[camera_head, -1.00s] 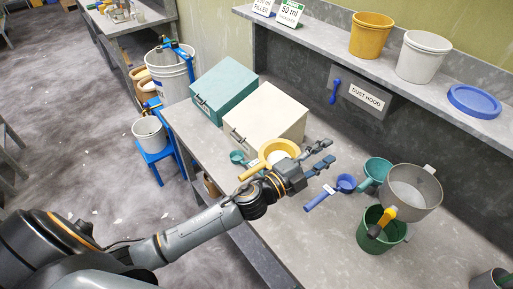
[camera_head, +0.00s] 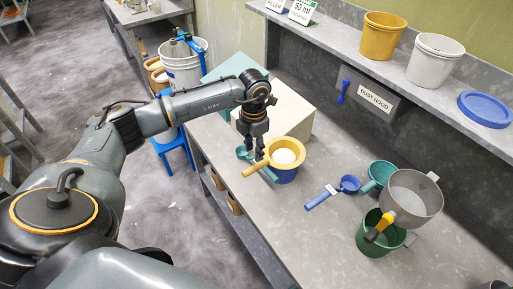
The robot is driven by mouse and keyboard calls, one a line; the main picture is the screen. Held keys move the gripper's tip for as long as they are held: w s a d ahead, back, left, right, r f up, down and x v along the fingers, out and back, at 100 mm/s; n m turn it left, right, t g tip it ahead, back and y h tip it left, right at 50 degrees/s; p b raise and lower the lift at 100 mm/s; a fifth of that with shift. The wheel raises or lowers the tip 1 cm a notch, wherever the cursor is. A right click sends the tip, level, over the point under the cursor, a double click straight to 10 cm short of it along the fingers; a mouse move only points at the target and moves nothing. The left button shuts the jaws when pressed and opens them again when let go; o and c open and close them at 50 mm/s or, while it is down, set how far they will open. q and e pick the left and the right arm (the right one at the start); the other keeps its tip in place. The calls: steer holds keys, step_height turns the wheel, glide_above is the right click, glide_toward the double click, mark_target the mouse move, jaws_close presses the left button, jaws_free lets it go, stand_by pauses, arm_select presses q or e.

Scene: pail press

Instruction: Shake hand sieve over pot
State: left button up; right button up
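The yellow hand sieve (camera_head: 292,146) holds white powder (camera_head: 284,156) and sits on a blue pot (camera_head: 288,177). The sieve's handle points toward the lower left. My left gripper (camera_head: 257,154) points down just behind and above this handle, close to the sieve's rim. Its fingers are seen nearly edge-on, so I cannot tell how far apart they are or whether they touch the handle. My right gripper is not in view.
A teal scoop (camera_head: 242,152) lies left of the sieve. A blue scoop (camera_head: 347,184), a teal pot (camera_head: 381,169), a grey pail (camera_head: 424,211) and a green pot (camera_head: 377,241) stand to the right. A cream box (camera_head: 297,117) is behind. The front bench (camera_head: 300,235) is clear.

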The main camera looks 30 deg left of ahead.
mark_target(255, 166)
arm_select(q)
steer(key=shift+f+b, duration=0.4)
steer(key=shift+f, duration=0.4)
step_height(255, 166, down, 6)
steer(key=b, duration=0.3)
steer(key=shift+d+r+b, duration=0.1)
steer(key=shift+r+b, duration=0.1)
steer(key=shift+b, duration=0.2)
steer(key=shift+f+b, duration=0.3)
steer(key=shift+f, duration=0.1)
steer(key=shift+w+r, duration=0.1)
steer(key=shift+r, duration=0.1)
jaws_close()
